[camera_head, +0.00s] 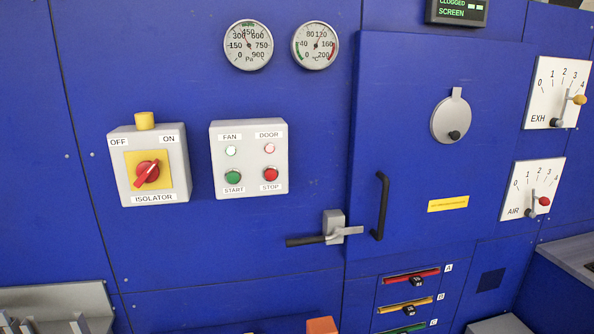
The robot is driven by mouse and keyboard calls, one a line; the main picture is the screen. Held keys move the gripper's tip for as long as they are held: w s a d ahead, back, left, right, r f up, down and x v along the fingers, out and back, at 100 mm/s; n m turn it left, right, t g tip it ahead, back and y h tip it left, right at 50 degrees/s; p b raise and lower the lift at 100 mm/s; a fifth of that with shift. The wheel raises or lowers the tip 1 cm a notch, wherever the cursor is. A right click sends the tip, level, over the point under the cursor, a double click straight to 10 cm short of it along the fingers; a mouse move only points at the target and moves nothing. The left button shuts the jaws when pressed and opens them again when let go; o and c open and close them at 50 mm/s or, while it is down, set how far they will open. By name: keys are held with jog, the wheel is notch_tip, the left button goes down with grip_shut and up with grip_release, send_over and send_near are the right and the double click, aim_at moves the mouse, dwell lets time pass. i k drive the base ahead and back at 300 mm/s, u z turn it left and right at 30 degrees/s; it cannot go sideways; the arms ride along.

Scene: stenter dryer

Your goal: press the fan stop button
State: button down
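The red STOP button (271,174) is at the lower right of a light grey control box (249,170) on the blue wall. The green START button (233,177) is to its left. Above them are a pale FAN lamp (231,151) and a pale pinkish DOOR lamp (269,148). The stop button is in plain view with nothing in front of it. My gripper does not show in a way I can identify.
Left of the box is an isolator (147,172) with a red knob. Right are a door handle (382,205) and a projecting latch with a black grip (318,238). Two gauges (248,45) sit above. A grey tray (60,299) and an orange block (322,325) show at the bottom.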

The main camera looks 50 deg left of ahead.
aim_at(270, 173)
jog(key=z, duration=0.05)
jog(key=i, duration=0.95)
jog(key=u, duration=4.45)
